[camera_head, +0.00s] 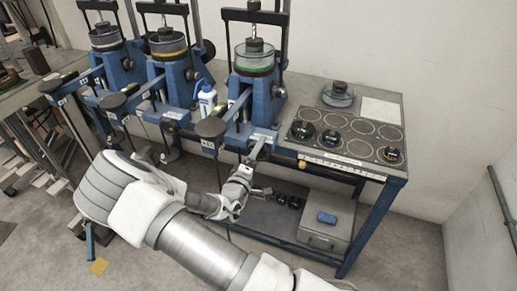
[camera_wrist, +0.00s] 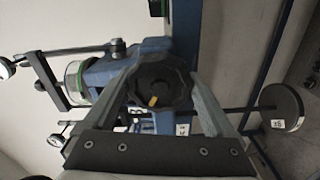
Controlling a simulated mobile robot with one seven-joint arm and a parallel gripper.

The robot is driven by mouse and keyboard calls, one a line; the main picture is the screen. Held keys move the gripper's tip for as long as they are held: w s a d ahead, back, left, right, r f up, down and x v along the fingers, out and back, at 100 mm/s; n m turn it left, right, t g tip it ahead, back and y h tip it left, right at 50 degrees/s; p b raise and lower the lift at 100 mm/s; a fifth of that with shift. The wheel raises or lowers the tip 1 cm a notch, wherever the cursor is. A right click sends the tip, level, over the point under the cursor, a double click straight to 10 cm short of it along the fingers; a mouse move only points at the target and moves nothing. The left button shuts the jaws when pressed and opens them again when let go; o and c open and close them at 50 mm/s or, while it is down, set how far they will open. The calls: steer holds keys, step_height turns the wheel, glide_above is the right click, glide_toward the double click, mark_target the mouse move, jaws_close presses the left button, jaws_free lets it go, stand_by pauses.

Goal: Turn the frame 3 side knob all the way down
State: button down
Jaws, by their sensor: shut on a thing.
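The right-hand lever frame (camera_head: 262,100) is a blue stand with a green-ringed clear cell on it, at the table's front edge. The black side knob (camera_wrist: 158,82) is lobed, with a yellow mark at its lower left in the wrist view. My gripper (camera_wrist: 163,88) has one finger on each side of the knob and is shut on it. In the head view my gripper (camera_head: 257,147) reaches the front of this frame, and the knob cannot be made out there. The frame also shows in the wrist view (camera_wrist: 110,70), with the green ring at left.
Two similar lever frames (camera_head: 176,75) (camera_head: 112,70) stand to the left. A white bottle (camera_head: 206,100) stands between frames. A grey box (camera_head: 325,222) sits on the lower shelf.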

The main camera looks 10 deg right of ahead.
steer(key=n, duration=0.3)
steer(key=shift+w+a+r+n, duration=0.1)
steer(key=shift+w+n, duration=0.05)
steer(key=shift+n, duration=0.25)
jaws_free()
steer(key=v, duration=0.6)
